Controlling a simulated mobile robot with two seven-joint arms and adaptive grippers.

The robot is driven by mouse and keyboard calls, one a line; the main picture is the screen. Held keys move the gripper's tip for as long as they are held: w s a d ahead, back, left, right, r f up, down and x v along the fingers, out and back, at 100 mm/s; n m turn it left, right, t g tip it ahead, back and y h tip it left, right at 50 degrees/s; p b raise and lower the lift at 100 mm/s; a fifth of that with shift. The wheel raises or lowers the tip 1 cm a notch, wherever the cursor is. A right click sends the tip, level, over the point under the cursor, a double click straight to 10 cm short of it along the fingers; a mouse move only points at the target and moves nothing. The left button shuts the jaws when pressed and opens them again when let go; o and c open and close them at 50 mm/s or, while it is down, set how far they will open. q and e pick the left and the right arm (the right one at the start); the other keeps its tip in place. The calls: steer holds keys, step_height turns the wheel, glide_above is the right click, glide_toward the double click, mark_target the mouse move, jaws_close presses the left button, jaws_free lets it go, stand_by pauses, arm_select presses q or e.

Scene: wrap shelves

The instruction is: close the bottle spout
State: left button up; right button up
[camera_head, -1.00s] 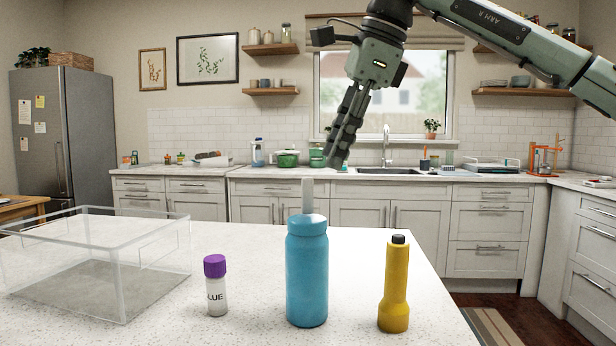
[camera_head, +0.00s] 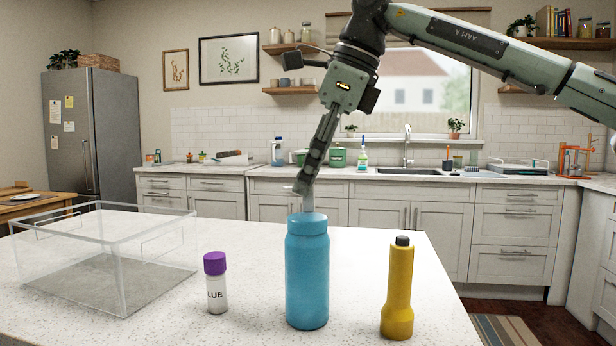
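A blue bottle (camera_head: 307,272) stands upright on the near counter. Its pale grey spout (camera_head: 308,202) sticks straight up from the top. My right gripper (camera_head: 303,188) comes down from above with its dark fingers at the upper end of the spout. The fingertips overlap the spout in the picture; I cannot tell whether they touch it. The fingers appear close together, seen edge-on, so the gap between them is hidden. My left gripper is not in view.
A glue stick with a purple cap (camera_head: 215,283) stands left of the bottle, and a yellow flashlight (camera_head: 398,290) stands right of it. A clear open box (camera_head: 122,270) is at the left. The counter (camera_head: 255,240) is otherwise clear.

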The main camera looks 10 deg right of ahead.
steer(key=shift+a+f, duration=0.1)
steer(key=shift+f, duration=0.15)
jaws_close()
